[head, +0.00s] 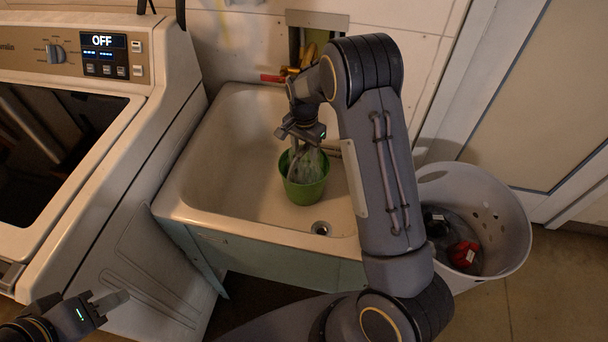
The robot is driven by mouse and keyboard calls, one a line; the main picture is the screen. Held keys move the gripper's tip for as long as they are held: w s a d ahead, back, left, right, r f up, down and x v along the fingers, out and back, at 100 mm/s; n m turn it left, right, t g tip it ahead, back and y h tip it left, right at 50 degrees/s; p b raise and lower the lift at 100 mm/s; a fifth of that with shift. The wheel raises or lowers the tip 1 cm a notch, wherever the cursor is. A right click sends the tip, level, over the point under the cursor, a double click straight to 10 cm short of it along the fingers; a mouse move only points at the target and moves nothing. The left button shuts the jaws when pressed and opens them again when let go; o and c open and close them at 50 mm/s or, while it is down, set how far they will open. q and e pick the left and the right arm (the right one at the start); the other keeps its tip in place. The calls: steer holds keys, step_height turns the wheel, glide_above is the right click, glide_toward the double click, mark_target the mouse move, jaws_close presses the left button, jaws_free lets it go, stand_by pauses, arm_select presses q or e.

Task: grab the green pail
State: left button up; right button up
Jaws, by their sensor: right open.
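A green pail (303,188) stands upright in the white utility sink (235,150), near its middle. Greyish, partly see-through contents show inside the pail. My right gripper (303,142) is open and points down just over the pail's rim. I cannot tell whether its fingers touch the pail. My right arm hides the right part of the sink. My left gripper (104,301) is at the lower left, in front of the washer and far from the pail. Its two fingers look apart, with nothing between them.
A white washer (180,90) stands against the sink's left side. A white laundry basket (500,225) with dark and red items is at the right. The drain (321,228) is near the sink's front. Faucet parts (290,72) are at the back wall.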

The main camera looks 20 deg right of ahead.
steer(key=shift+f, duration=0.25)
stand_by(0.5)
steer(key=shift+c, duration=0.4)
jaws_close()
steer(key=shift+r, duration=0.1)
stand_by(1.0)
